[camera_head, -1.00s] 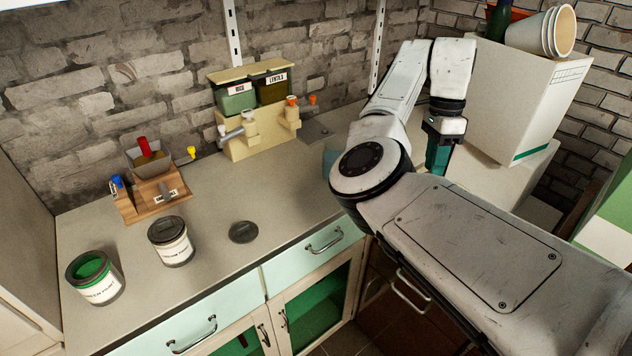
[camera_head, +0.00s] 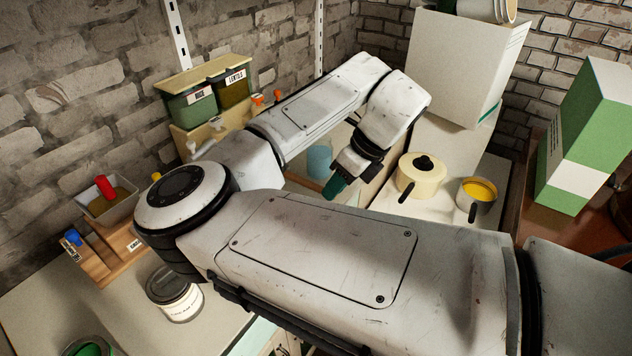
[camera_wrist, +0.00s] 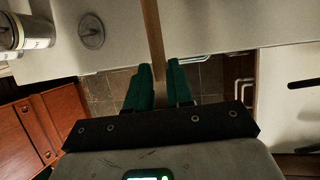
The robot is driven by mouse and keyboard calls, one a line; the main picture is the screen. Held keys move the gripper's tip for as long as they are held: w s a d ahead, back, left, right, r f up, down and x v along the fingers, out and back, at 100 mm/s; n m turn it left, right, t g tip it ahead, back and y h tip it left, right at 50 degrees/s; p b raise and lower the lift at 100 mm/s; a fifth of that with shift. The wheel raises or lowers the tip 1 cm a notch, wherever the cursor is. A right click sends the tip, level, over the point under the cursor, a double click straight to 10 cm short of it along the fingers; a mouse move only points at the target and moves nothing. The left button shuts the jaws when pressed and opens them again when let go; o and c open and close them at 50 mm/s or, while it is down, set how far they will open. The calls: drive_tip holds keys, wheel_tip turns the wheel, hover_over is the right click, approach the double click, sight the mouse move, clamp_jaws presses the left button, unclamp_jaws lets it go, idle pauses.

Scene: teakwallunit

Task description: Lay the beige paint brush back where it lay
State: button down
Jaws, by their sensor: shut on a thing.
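My gripper (camera_wrist: 160,75) is shut on the beige paint brush (camera_wrist: 153,38). In the wrist view the fingers hang over the floor beside the counter edge, with the brush reaching over the counter (camera_wrist: 215,25).
A lidded paint can (camera_head: 176,292) and an open green can (camera_head: 90,346) stand on the counter at left. A blue cup (camera_head: 320,159) stands behind my gripper. A cream pot (camera_head: 421,178) and a yellow-filled pan (camera_head: 479,192) stand right of it. A large white box (camera_head: 465,65) stands behind.

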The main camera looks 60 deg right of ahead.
drive_tip(key=shift+a, duration=0.1)
idle(0.3)
drive_tip(key=shift+r+p, duration=0.25)
drive_tip(key=shift+p, duration=0.2)
wheel_tip(320, 180, down, 8)
drive_tip(key=b, duration=0.4)
drive_tip(key=shift+f, duration=0.1)
drive_tip(key=c, duration=0.9)
unclamp_jaws()
